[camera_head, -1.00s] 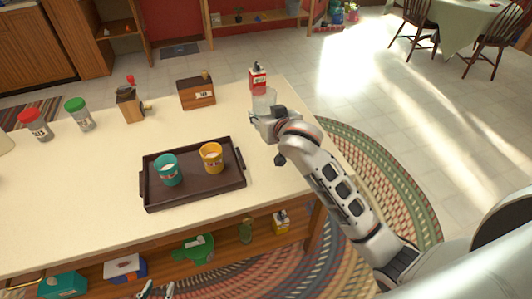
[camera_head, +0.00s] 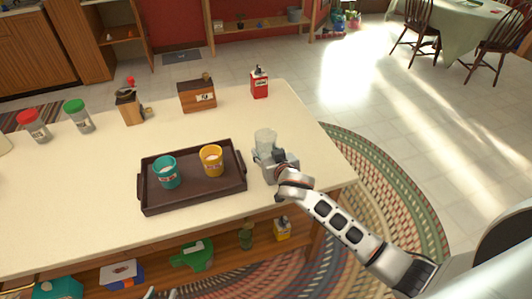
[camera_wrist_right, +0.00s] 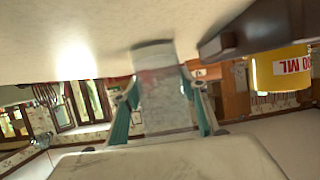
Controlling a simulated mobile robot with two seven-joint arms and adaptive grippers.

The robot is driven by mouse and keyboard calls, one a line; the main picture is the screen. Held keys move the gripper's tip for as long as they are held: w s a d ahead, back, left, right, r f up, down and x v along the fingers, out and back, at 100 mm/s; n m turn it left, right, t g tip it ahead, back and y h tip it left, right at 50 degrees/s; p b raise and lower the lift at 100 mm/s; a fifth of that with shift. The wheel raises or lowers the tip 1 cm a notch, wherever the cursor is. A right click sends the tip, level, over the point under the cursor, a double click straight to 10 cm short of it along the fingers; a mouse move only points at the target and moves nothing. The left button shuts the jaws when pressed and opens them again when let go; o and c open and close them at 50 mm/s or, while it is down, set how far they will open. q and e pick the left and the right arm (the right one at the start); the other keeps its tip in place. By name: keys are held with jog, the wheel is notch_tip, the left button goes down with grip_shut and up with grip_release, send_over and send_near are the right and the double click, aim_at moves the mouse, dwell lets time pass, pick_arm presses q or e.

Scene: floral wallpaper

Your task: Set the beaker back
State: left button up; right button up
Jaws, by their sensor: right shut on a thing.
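The clear glass beaker (camera_head: 265,140) is upright at the right end of the counter, just right of the brown tray (camera_head: 192,198). My right gripper (camera_head: 268,157) is shut around it. In the right wrist view the beaker (camera_wrist_right: 165,103) sits between the two teal fingers, and its base end is at or very near the counter surface; I cannot tell whether it touches. The tray holds a teal cup (camera_head: 166,174) and a yellow cup (camera_head: 211,160). Only the tips of my left gripper (camera_head: 161,293) show at the bottom edge, apart and with nothing visible between them.
A red bottle (camera_head: 260,84) stands behind the beaker, with a wooden box (camera_head: 198,95) to its left. A wooden holder (camera_head: 129,107) and green-lidded (camera_head: 79,117) and red-lidded (camera_head: 34,127) shakers are further left. The counter's right edge is close; the front left counter is bare.

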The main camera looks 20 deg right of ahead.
jog(key=o, duration=1.3)
jog(key=shift+f, duration=0.1)
jog(key=shift+o, duration=0.8)
jog(key=p+v, duration=0.1)
jog(key=v, duration=1.1)
